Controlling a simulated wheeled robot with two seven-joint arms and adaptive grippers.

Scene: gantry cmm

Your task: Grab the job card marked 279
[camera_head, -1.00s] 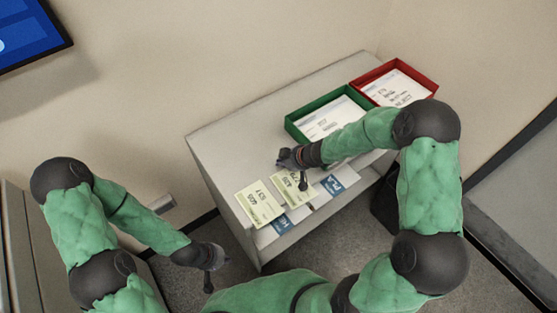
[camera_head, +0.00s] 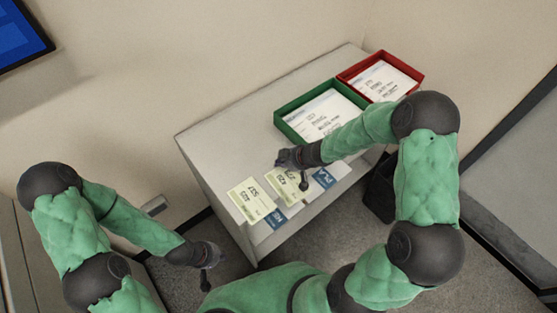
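Two pale yellow-green cards lie side by side near the front edge of the table: a left card (camera_head: 249,201) and a right card (camera_head: 275,181). Their print is too small and turned for me to read a number surely, so I cannot tell which is 279. My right gripper (camera_head: 298,172) is over the right card's upper right part and hides some of it. I cannot see whether its fingers touch the card or are open. My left gripper (camera_head: 209,266) hangs low, off the table's front left side, away from the cards; its finger opening is unclear.
The grey table (camera_head: 215,145) also bears a green tray (camera_head: 292,132) and a red tray (camera_head: 419,79) at the back right, each with printed sheets. Blue labels (camera_head: 275,219) (camera_head: 323,178) lie at the front edge. A dark bin (camera_head: 380,190) stands right of the table. The table's back left is clear.

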